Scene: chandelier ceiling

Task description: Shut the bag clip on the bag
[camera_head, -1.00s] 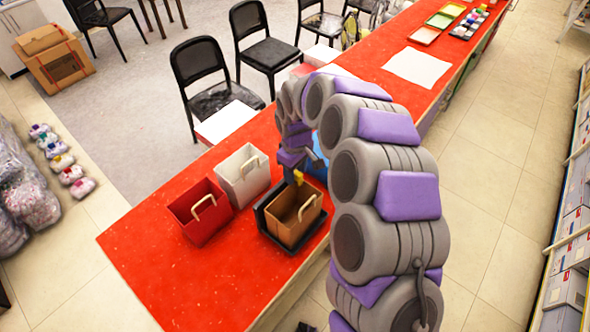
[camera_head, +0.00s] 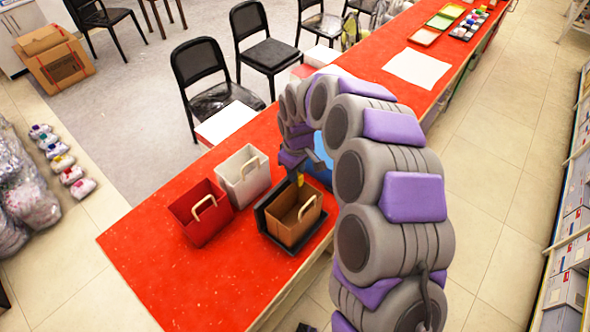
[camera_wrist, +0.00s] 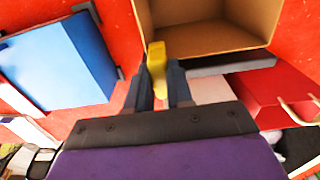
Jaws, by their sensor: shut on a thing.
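The yellow bag clip (camera_head: 300,180) is held in my gripper (camera_wrist: 160,82), whose two fingers are closed on it. The clip also shows in the wrist view (camera_wrist: 157,62), sticking out past the fingertips. The brown paper bag (camera_head: 290,228) stands open-topped in a dark tray on the red counter; its opening faces the wrist camera (camera_wrist: 203,42). The clip is at the bag's back rim in the head view. I cannot tell whether it touches the rim. My arm hides part of the area behind the bag.
A red bag (camera_head: 200,222) and a white bag (camera_head: 240,178) stand left of the brown bag on the red counter (camera_head: 160,260). A blue bag (camera_head: 316,168) is behind, partly hidden by my arm. The counter's front left is clear. Black chairs (camera_head: 208,75) stand beyond.

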